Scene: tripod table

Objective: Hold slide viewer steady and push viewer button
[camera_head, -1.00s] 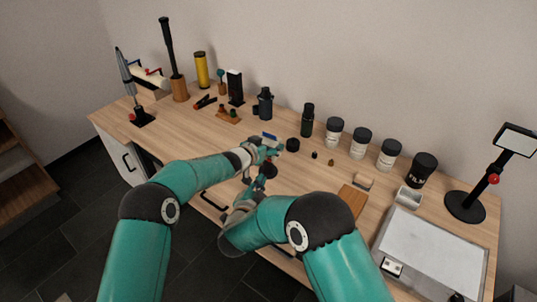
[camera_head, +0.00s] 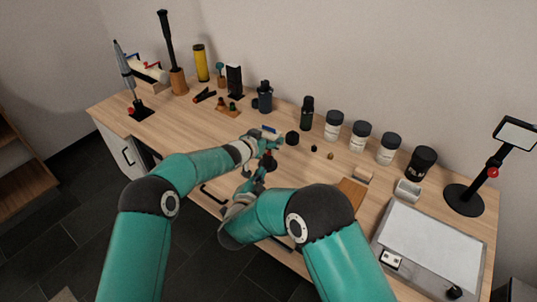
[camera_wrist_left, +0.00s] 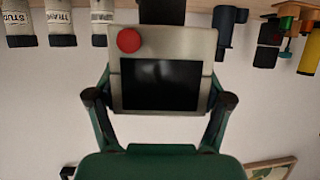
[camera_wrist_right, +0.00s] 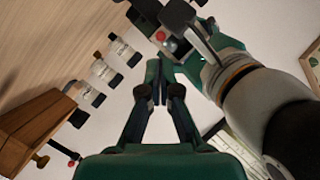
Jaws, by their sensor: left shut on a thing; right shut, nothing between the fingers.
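The slide viewer (camera_wrist_left: 205,45) is a pale box with a dark screen and a round red viewer button (camera_wrist_left: 129,40) at its upper left in the left wrist view. My left gripper (camera_wrist_left: 160,97) is shut on the viewer's sides and holds it up near the table's front edge. In the head view the left gripper (camera_head: 267,140) partly hides the viewer. My right gripper (camera_wrist_right: 160,90) is shut and empty. It points towards the viewer; the red button (camera_wrist_right: 161,35) shows beyond its fingertips, apart from them. In the head view the right gripper is just below the left one.
Several black-capped canisters (camera_head: 361,137) stand along the back of the wooden table (camera_head: 195,122). A white-topped light box (camera_head: 436,242) and a black stand (camera_head: 464,199) are at the right. Tools and a yellow cylinder (camera_head: 201,63) stand at the far left.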

